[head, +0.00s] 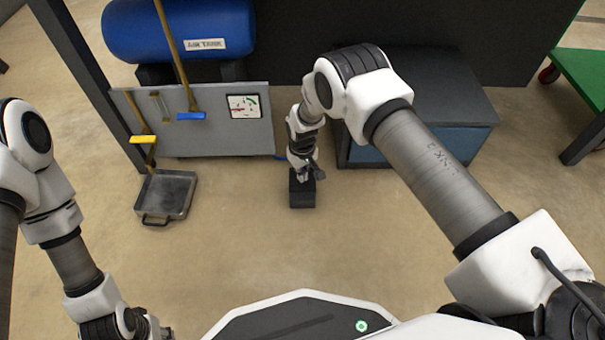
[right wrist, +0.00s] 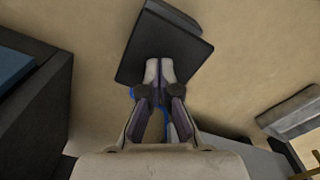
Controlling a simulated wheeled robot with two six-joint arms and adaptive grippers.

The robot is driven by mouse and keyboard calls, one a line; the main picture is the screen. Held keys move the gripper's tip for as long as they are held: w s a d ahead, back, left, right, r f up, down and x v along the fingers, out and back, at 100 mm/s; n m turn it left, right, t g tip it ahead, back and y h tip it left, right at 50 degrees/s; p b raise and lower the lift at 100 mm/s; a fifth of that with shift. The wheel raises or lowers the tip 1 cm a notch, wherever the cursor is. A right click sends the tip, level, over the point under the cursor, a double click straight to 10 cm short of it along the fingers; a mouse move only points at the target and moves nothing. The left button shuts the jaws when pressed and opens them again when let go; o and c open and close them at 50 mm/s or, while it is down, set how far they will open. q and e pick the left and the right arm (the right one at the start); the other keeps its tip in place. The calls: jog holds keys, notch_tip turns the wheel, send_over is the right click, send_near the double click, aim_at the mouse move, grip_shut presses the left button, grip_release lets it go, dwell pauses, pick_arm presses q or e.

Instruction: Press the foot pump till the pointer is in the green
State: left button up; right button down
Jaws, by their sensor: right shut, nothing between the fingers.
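The foot pump (head: 302,197) is a small dark block on the floor, below my right gripper. In the right wrist view its flat black pedal plate (right wrist: 165,45) lies beyond the fingertips. My right gripper (head: 316,173) points down at it and is shut and empty; its closed fingertips (right wrist: 160,70) overlap the plate's near edge. I cannot tell whether they touch it. The white gauge (head: 244,106) is on the grey panel; its pointer is too small to read.
A blue air tank (head: 180,28) stands behind the grey panel (head: 228,136). A metal tray (head: 166,193) lies left. A dark cabinet (head: 440,100) stands right of the pump. The front floor is clear.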

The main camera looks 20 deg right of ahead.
jog(key=shift+r+p, duration=0.35)
jog(key=shift+r, duration=0.45)
pick_arm(q)
jog(key=shift+r, duration=0.6)
pick_arm(e)
jog(key=shift+f, duration=0.1)
